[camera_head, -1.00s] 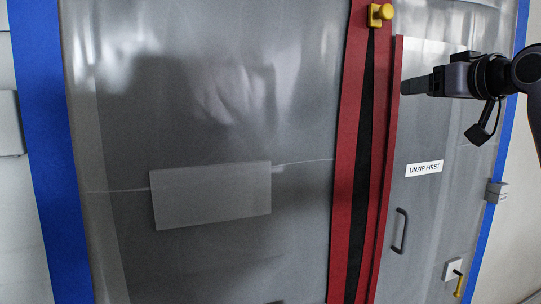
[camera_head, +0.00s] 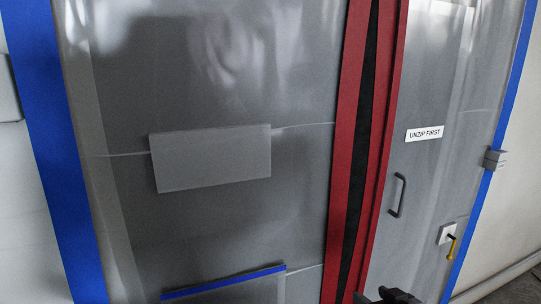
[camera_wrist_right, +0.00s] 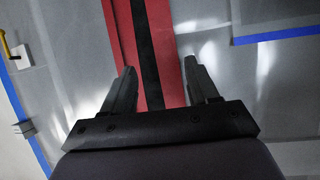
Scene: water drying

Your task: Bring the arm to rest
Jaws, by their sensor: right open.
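My right gripper (camera_wrist_right: 160,90) is open and empty in the right wrist view, its two fingers on either side of the red zipper strip's dark slit. In the head view only a small dark part of my right gripper (camera_head: 388,297) shows at the bottom edge, right of the strip. The red-edged zipper opening (camera_head: 345,230) runs down the grey plastic sheet (camera_head: 200,90). It also shows in the right wrist view (camera_wrist_right: 122,45). Whether the fingers touch the sheet, I cannot tell. My left gripper is not in view.
An "UNZIP FIRST" label (camera_head: 425,134), a dark handle (camera_head: 397,195) and a yellow lever (camera_head: 451,247) are on the right. A grey panel (camera_head: 210,158) is on the sheet. Blue tape (camera_head: 45,130) borders it. A pipe (camera_head: 500,283) runs along the floor at the lower right.

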